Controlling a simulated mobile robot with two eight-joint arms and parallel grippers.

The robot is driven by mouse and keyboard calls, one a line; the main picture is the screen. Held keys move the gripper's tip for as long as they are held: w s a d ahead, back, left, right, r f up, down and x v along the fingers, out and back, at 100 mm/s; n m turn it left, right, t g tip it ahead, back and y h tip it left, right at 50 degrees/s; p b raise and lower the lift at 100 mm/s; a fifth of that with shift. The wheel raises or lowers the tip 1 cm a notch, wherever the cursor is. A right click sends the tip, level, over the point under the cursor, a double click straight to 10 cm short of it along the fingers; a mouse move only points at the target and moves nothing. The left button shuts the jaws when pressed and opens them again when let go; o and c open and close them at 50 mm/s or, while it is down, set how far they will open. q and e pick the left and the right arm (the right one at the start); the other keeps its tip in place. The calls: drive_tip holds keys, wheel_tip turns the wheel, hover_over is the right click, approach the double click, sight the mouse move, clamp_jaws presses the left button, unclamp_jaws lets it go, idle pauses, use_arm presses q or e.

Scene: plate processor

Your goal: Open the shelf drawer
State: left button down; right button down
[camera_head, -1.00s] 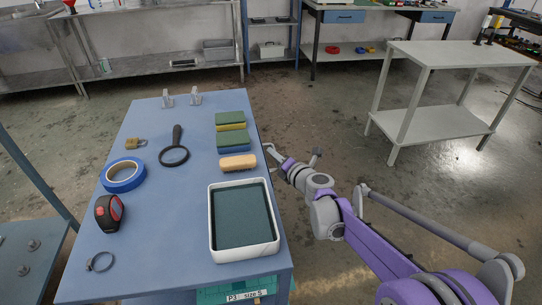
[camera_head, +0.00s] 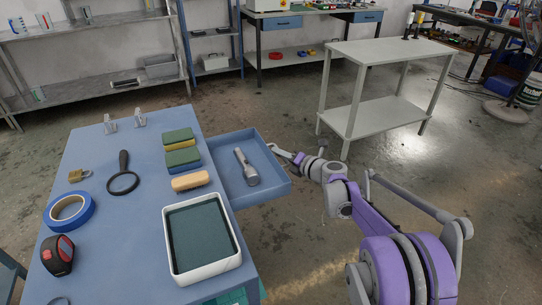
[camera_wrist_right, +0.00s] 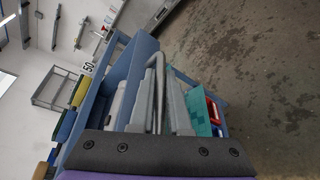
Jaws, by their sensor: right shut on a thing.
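The blue shelf drawer (camera_head: 274,187) sticks out from the right side of the blue table (camera_head: 100,230) in the head view. A grey metal tool (camera_head: 245,168) lies in it. My right gripper (camera_head: 284,154) is at the drawer's outer right edge. In the right wrist view, my right gripper's fingers (camera_wrist_right: 158,105) are shut on the drawer's grey bar handle (camera_wrist_right: 155,62). Part of the handle is hidden between the fingers. My left gripper is not in view.
A white two-level table (camera_head: 390,50) stands at the back right. Floor between it and the drawer is clear.

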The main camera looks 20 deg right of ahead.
drive_tip(key=shift+d, duration=0.15)
drive_tip(key=c, duration=0.9)
unclamp_jaws()
drive_tip(key=shift+s, duration=0.1)
drive_tip(key=p+v, duration=0.1)
drive_tip(key=v, duration=0.9)
drive_tip(key=shift+s+d+r+p, duration=0.1)
drive_tip(key=shift+s+p, duration=0.15)
drive_tip(key=shift+p, duration=0.15)
